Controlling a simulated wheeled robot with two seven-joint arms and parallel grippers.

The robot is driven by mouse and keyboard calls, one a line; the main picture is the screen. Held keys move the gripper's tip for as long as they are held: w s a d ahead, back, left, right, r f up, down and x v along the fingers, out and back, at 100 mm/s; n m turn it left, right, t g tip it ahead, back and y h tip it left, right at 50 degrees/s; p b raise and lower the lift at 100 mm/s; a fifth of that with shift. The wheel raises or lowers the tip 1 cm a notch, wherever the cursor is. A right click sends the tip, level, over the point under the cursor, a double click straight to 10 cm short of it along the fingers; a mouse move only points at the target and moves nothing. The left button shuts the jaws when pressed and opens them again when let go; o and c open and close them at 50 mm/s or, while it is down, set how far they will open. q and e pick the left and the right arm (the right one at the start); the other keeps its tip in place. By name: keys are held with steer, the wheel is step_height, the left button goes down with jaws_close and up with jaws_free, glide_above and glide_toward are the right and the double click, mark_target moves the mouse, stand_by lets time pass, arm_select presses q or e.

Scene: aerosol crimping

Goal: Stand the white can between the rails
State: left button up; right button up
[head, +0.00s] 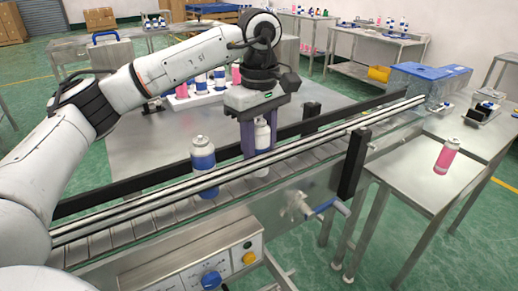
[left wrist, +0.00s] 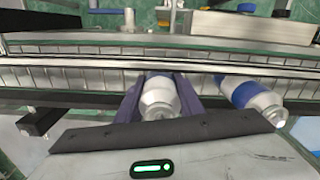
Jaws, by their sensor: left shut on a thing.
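The white can (head: 263,137) is upright in my left gripper (head: 259,148), with a purple finger on each side of it. It is over the conveyor, between the dark back rail (head: 120,183) and the metal front rail (head: 310,143). The front rail crosses in front of its lower part, and its base shows below the rail; I cannot tell whether it touches the belt. In the left wrist view, the white can (left wrist: 158,98) sits between the gripper fingers (left wrist: 157,88). My right gripper is not in view.
A blue and white can (head: 203,160) stands between the rails, left of the gripper and close to it. A control box (head: 205,265) is at the conveyor's front. The belt right of the gripper looks clear.

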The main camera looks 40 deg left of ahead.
arm_select(q)
steer(key=shift+f, duration=0.1)
steer(key=o, duration=1.1)
steer(key=shift+o, duration=0.2)
step_height(320, 180, up, 9)
steer(key=shift+r+p, duration=0.2)
steer(key=shift+p, duration=0.55)
steer(key=shift+r, duration=0.5)
